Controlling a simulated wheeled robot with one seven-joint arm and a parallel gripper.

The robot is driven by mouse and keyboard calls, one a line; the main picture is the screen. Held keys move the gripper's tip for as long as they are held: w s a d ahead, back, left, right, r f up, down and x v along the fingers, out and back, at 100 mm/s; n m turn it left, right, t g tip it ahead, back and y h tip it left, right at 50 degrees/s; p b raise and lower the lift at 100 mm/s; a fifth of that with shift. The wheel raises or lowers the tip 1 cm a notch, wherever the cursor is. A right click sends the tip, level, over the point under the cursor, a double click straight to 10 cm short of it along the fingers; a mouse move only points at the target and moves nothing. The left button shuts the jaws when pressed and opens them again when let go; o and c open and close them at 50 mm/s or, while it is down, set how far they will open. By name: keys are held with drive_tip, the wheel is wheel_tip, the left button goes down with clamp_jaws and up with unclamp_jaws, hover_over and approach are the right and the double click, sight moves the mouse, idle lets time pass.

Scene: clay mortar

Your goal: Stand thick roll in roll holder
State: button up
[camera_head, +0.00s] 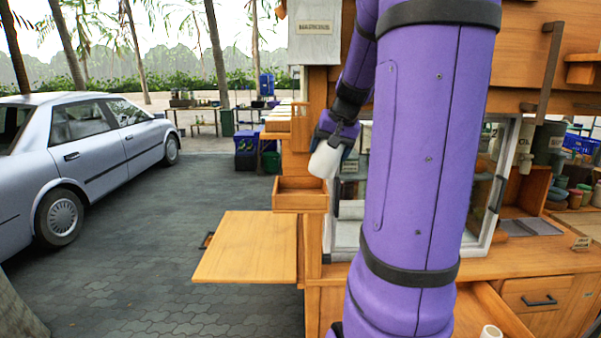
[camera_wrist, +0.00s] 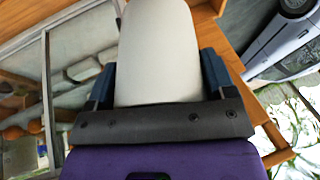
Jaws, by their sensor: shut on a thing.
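A thick white roll (camera_head: 325,160) is held in my gripper (camera_head: 336,143), left of my purple arm in the head view. In the wrist view the roll (camera_wrist: 160,50) fills the space between the two dark fingers of my gripper (camera_wrist: 158,85), which are shut on it. In the head view the roll hangs tilted, its lower end just above a small open-topped wooden box (camera_head: 300,200) fixed to the side of the cabinet. I cannot tell whether this box is the roll holder. The inside of the box is mostly out of sight.
A wooden flap (camera_head: 245,247) sticks out below the box. A glass-fronted window (camera_head: 484,190) and a wooden counter (camera_head: 530,262) lie to the right, partly behind my arm. Another white roll (camera_head: 491,332) stands at the bottom edge. A grey car (camera_head: 85,165) is at left.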

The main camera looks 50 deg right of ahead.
sight(312, 158)
drive_tip(key=w, duration=0.1)
drive_tip(key=w+a, duration=0.1)
drive_tip(key=w, duration=0.2)
drive_tip(key=shift+a, duration=0.3)
wheel_tip(312, 158, down, 3)
drive_tip(key=shift+w, duration=0.1)
drive_tip(key=shift+w+a+f, duration=0.1)
drive_tip(key=shift+w+f, duration=0.1)
drive_tip(key=shift+f, duration=0.4)
drive_tip(key=shift+w+a+f, duration=0.1)
drive_tip(key=shift+w+f, duration=0.05)
drive_tip(key=shift+f, duration=0.45)
drive_tip(key=shift+w+a+f, duration=0.1)
drive_tip(key=shift+w+f, duration=0.1)
drive_tip(key=shift+w+a+r+g+h, duration=0.15)
drive_tip(key=shift+w+a+g+h, duration=0.15)
drive_tip(key=shift+w+g+h, duration=0.55)
drive_tip(key=shift+w+n+g, duration=0.1)
drive_tip(key=shift+n+g, duration=0.2)
drive_tip(key=shift+g, duration=0.45)
drive_tip(key=shift+f+y, duration=0.25)
drive_tip(key=shift+f, duration=0.5)
drive_tip(key=shift+f, duration=0.3)
